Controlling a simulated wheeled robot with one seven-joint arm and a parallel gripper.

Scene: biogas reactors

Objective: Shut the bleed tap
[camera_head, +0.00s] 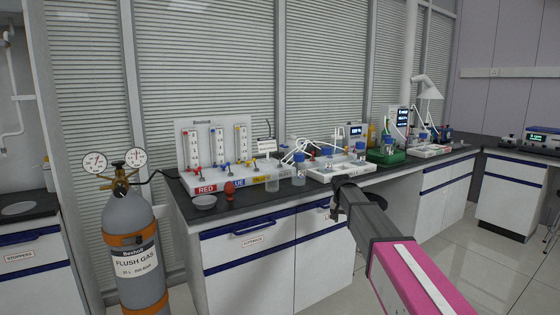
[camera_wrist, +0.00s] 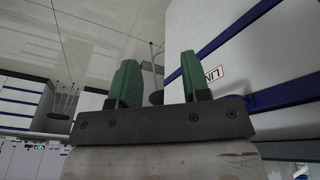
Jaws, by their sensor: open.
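A tap panel with red, blue and yellow columns (camera_head: 216,146) stands at the back of the bench, with small coloured taps along its base (camera_head: 250,179). The labels RED and BLUE show on the base, and a third label is yellow. I cannot tell which tap is the bleed tap. My gripper (camera_head: 338,203) is in front of the bench, right of the panel and apart from it. In the wrist view, my gripper (camera_wrist: 157,85) shows two green fingers spread apart with nothing between them.
A grey flush gas cylinder (camera_head: 131,250) with two gauges stands at the left. A white dish (camera_head: 204,202), a red item (camera_head: 231,191) and bottles (camera_head: 299,174) sit near the bench front. A white tray (camera_head: 325,175) and green unit (camera_head: 388,155) stand farther right. Floor at right is clear.

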